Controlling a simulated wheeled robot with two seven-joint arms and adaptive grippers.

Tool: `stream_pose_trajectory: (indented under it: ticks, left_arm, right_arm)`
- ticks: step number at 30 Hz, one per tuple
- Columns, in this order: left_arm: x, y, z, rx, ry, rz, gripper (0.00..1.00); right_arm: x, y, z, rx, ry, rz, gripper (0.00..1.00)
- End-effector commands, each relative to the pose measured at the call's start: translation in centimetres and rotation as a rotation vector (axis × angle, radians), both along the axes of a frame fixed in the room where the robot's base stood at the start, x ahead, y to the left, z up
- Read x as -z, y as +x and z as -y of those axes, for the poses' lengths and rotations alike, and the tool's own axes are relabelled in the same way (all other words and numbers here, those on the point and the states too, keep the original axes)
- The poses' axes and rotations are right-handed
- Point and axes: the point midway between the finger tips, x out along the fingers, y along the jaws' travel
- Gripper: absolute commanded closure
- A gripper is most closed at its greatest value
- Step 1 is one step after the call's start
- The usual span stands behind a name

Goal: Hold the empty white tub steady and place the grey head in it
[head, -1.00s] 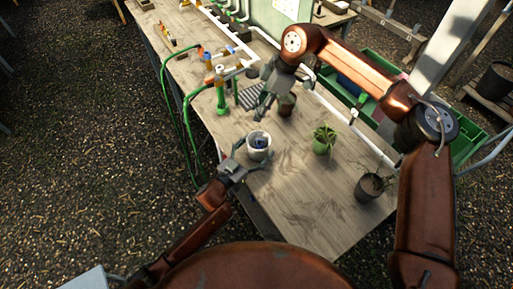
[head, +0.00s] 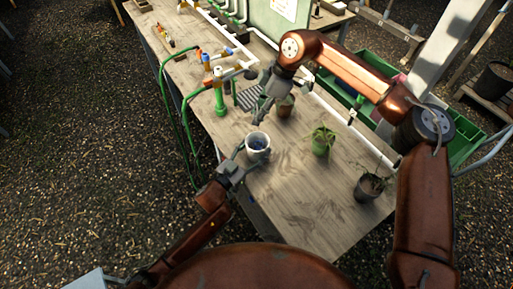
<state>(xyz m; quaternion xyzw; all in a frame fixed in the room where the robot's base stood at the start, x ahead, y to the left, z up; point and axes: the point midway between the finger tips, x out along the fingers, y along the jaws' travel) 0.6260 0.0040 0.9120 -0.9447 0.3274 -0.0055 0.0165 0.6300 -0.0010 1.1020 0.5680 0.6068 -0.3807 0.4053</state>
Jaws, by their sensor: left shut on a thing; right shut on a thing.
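The white tub (head: 257,151) stands upright near the left edge of the bench. Its inside looks dark, and I cannot make out anything lying in it. My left gripper (head: 239,160) is shut on the tub's near left side. My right gripper (head: 261,112) points down just above and behind the tub. It is shut on a small grey thing at its tips, which seems to be the grey head. That thing is too small and too close in colour to the fingers to show clearly.
A brown pot (head: 285,108) stands close beside my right gripper. A green potted plant (head: 322,141) and a dark pot (head: 370,187) stand to the right. The front bench is clear.

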Motion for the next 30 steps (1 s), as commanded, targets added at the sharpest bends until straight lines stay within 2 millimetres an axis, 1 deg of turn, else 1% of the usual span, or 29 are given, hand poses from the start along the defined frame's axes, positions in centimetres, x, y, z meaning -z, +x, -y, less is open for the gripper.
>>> stream_pose_trajectory:
  ticks: [30]
  left_arm:
    - [0.0, 0.0, 0.0, 0.000, 0.000, 0.000, 0.67]
  right_arm:
    - [6.9, 0.0, 0.0, -0.001, 0.000, 0.000, 0.86]
